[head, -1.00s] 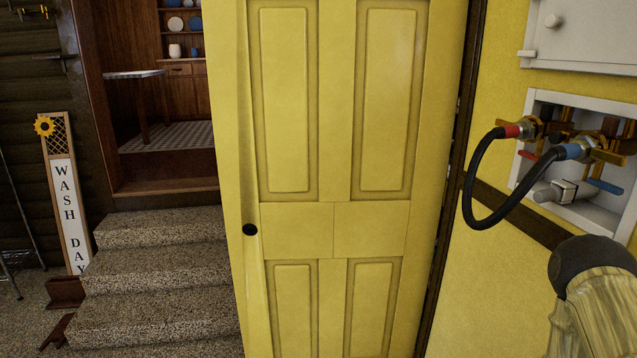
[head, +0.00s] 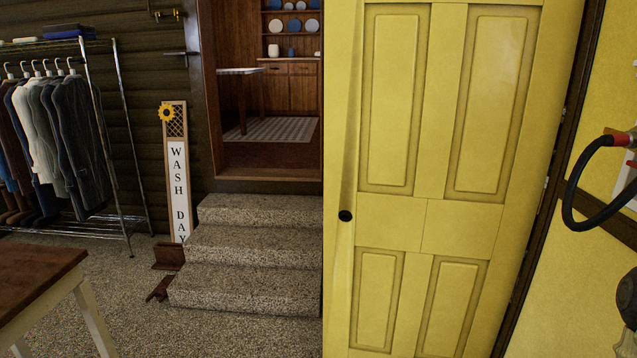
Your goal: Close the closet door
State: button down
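The closet door (head: 464,222) is a tall yellow panelled door in the right half of the head view. A small black knob (head: 345,216) sits near its left edge. Its right edge runs along a dark frame with hinges, beside a yellow wall. The door seems to stand out from that frame, its free edge on the left in front of the steps. The closet opening is not visible, so I cannot tell how wide the door stands. My gripper is not in view, and nothing is seen touching the door or knob.
Speckled steps (head: 255,245) rise to a wooden room left of the door. A "WASH DAY" sign (head: 180,190), a clothes rack (head: 127,165) and a wooden table (head: 35,290) stand further left. Floor (head: 215,325) is clear before the steps. A black hose (head: 575,212) loops at right.

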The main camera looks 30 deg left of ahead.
aim_at(442, 118)
jog(key=u, duration=0.8)
jog(key=i, duration=0.5)
